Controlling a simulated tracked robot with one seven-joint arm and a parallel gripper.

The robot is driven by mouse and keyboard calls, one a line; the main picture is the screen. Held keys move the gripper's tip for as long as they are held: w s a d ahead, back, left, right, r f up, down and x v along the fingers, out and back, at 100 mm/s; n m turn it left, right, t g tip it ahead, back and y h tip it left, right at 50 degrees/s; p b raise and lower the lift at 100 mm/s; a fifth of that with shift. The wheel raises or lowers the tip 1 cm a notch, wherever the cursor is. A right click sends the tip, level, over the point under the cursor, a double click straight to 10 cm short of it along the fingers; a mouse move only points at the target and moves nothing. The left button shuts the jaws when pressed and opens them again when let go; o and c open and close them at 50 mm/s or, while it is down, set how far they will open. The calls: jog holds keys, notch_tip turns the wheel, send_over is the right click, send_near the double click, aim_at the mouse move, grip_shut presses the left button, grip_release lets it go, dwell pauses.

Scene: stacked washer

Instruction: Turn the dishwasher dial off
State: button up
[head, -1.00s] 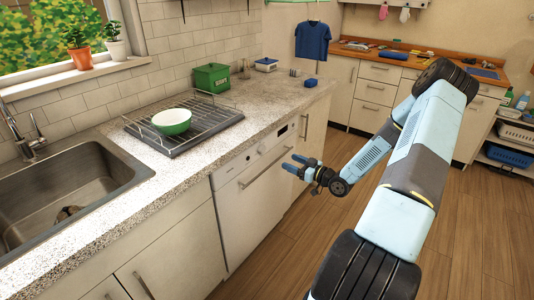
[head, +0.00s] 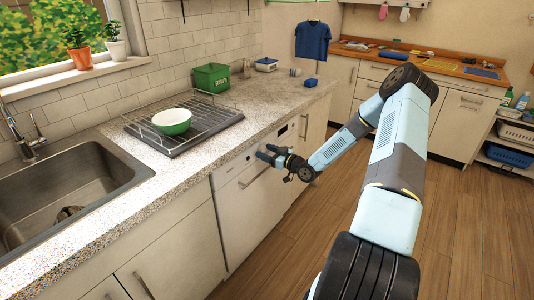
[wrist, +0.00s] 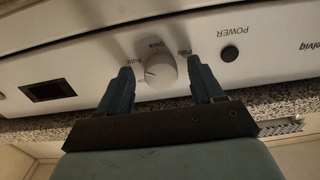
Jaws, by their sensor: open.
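The white dishwasher (head: 243,205) is built in under the granite counter, with its control strip along the top. Its round dial (wrist: 160,70) shows in the wrist view, with a pointer mark and printed labels around it. My gripper (head: 268,153) is open in front of the control strip. In the wrist view its two blue fingers (wrist: 158,84) stand one on each side of the dial, with small gaps; I cannot tell whether either touches it. In the head view the gripper hides the dial.
On the dishwasher panel are a round POWER button (wrist: 230,54) and a dark display (wrist: 47,91). On the counter (head: 250,110) above stand a drying rack (head: 205,125) with a green bowl (head: 172,121) and a green box (head: 211,77). The wooden floor (head: 465,230) at right is clear.

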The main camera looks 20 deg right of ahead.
jog(key=shift+c, duration=0.2)
jog(key=c, duration=1)
jog(key=shift+n, duration=0.3)
jog(key=n, duration=0.5)
jog(key=shift+w+n, duration=0.1)
jog(key=shift+n, duration=0.2)
jog(key=n, duration=1.1)
jog(key=shift+n, duration=0.4)
jog(key=n, duration=0.6)
jog(key=shift+s, duration=0.2)
